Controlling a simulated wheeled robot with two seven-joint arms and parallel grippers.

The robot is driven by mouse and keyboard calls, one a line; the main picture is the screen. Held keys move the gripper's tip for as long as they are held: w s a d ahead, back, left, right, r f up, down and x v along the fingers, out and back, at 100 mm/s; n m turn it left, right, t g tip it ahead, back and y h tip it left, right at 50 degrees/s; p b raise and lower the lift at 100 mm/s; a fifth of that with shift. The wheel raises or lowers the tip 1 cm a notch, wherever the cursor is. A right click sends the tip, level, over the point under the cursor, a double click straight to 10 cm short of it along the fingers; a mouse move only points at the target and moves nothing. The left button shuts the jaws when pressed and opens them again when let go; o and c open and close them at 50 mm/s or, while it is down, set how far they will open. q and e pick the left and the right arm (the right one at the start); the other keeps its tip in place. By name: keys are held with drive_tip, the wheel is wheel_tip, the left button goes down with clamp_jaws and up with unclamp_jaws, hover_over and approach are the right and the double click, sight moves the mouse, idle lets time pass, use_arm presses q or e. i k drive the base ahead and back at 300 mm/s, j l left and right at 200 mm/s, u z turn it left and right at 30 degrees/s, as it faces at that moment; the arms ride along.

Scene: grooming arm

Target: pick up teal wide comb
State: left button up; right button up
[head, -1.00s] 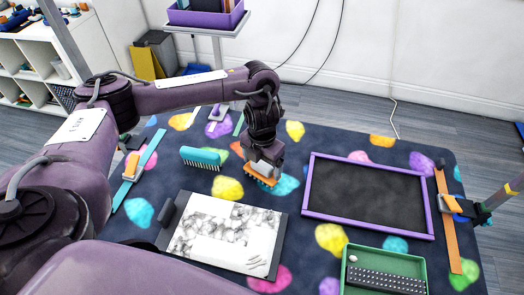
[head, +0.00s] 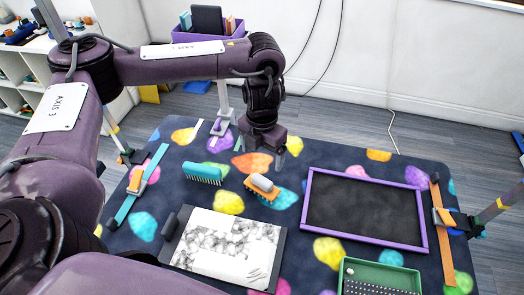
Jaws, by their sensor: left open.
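The teal wide comb (head: 203,173) lies on the patterned mat, left of centre, with its teeth toward the front. My left gripper (head: 262,150) is open and empty above the mat, to the right of the comb and apart from it. It is just behind an orange brush with a pale grey back (head: 262,187), and clear of that too. My right gripper is not in view.
A purple-framed black board (head: 308,215) lies at right and a clipboard with marbled paper (head: 225,245) in front. A green tray (head: 378,277) is at front right. Teal (head: 150,170) and orange (head: 441,240) straps with clamps lie near the sides.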

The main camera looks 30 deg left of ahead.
sight(198, 169)
drive_tip(key=k, duration=1.5)
